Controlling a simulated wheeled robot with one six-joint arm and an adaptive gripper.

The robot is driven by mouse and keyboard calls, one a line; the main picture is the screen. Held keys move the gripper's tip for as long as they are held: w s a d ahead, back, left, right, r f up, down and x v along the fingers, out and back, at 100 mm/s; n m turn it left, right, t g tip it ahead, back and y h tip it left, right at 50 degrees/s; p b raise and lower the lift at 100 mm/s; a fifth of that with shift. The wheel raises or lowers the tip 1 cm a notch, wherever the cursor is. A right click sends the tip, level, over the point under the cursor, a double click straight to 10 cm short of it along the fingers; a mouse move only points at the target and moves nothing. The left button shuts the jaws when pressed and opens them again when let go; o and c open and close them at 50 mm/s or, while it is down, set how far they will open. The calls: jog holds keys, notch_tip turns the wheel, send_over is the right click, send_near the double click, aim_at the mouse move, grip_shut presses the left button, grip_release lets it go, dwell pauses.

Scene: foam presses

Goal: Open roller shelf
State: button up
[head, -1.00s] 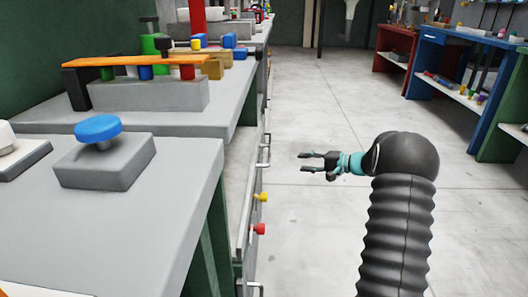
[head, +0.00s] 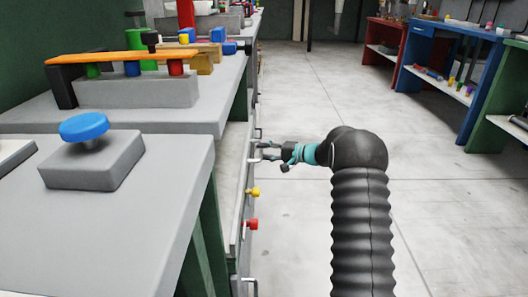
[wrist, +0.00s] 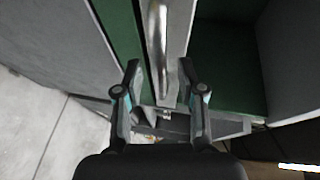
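My gripper (head: 266,152) is at the front of the left-hand bench row in the head view, beside a metal bar handle (head: 254,161). In the wrist view my gripper (wrist: 160,70) is open, with its fingers apart on either side of a shiny bar handle (wrist: 158,35). The bar reaches down between the fingertips; I cannot tell whether either finger touches it. The handle is on a grey front edge (wrist: 181,35) next to a dark green panel. Which front is the roller shelf is not clear, and most of the shelf is hidden by the bench tops.
A yellow knob (head: 253,192) and a red knob (head: 251,224) stick out of the fronts nearer to me. A blue button (head: 84,127) on a grey block tops the near bench. The floor (head: 300,95) to the right is clear up to the far benches.

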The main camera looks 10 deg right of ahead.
jog(key=shift+x, duration=0.85)
grip_shut()
jog(key=shift+d, duration=0.3)
jog(key=s+d+b, duration=0.1)
jog(key=s+d, duration=0.1)
jog(key=d, duration=1.1)
jog(key=s+d+b, duration=0.2)
jog(key=s+d, duration=0.1)
jog(key=d, duration=1)
jog(key=shift+s, duration=0.15)
